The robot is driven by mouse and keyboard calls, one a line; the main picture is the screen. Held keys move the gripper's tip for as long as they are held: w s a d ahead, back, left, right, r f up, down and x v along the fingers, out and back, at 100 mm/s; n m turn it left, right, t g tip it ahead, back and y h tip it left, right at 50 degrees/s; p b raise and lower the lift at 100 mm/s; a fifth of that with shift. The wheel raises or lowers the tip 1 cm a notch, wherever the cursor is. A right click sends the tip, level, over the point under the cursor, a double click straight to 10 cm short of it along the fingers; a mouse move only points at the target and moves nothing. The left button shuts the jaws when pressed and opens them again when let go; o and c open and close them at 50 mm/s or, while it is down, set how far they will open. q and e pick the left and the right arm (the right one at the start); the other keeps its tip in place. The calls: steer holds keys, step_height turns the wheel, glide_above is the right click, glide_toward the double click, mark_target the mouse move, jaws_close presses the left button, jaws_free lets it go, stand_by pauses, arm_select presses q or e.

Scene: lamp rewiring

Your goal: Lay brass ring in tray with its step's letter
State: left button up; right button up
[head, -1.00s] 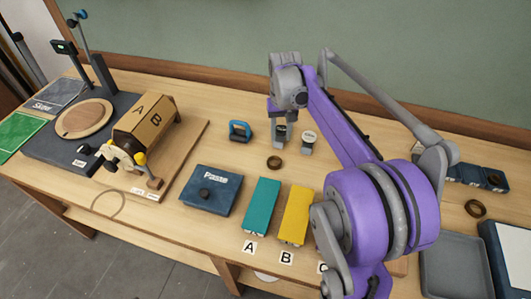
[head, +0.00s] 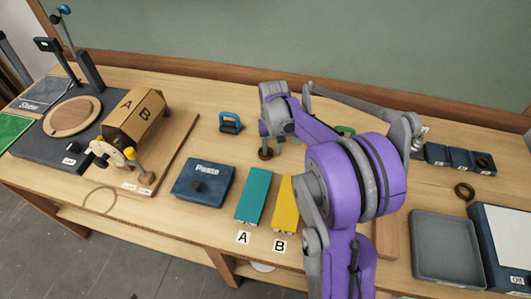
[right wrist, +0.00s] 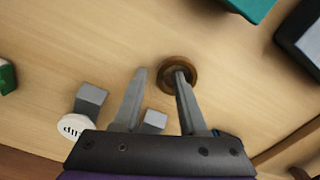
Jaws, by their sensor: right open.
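A dark brass ring (head: 265,154) lies on the table right by the fingertips of my right gripper (head: 266,140). In the right wrist view my right gripper (right wrist: 158,73) is open and empty. One finger's tip overlaps the middle of the ring (right wrist: 179,64); the other is beside it. I cannot tell whether it touches. A second brass ring (head: 464,191) lies farther right. A third dark ring (head: 483,161) sits in the rightmost of the small blue trays (head: 459,167) at the back right. Letters on these trays are not readable. My left gripper is not in view.
A teal block (head: 253,194) marked A and a yellow block (head: 286,206) marked B lie in front, beside the Paste box (head: 203,183). A blue-handled tool (head: 230,122) stands left of my gripper. A grey tray (head: 448,258) is at right. My arm hides part of the table.

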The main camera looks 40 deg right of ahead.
mark_target(272, 151)
jaws_close()
steer(key=shift+r, duration=0.15)
step_height(272, 151, up, 10)
stand_by(0.7)
